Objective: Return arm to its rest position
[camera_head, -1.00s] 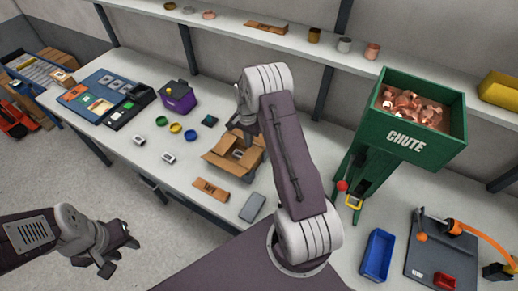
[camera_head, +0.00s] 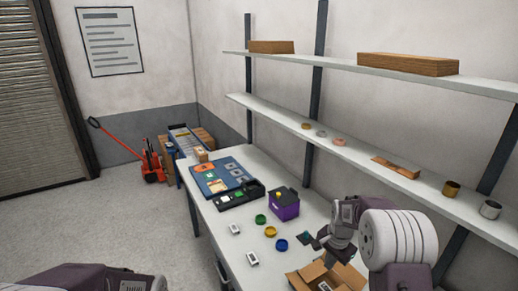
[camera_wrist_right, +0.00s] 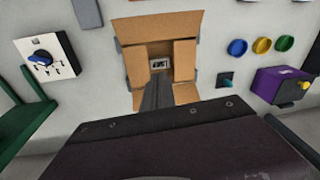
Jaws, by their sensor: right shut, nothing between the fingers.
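My right arm comes in from the lower right in the head view. Its gripper (camera_head: 328,256) points down above the open cardboard box (camera_head: 306,277). In the right wrist view the dark fingers (camera_wrist_right: 158,94) are together with nothing between them, in front of the box (camera_wrist_right: 183,93). A small light item with a dark centre (camera_wrist_right: 160,64) lies inside the box. Only a link of my left arm (camera_head: 95,281) shows at the lower left of the head view. Its gripper is out of frame.
A blue mat (camera_head: 222,177) lies farther back. Shelves (camera_head: 350,152) line the wall. Open floor (camera_head: 130,225) lies left of the table.

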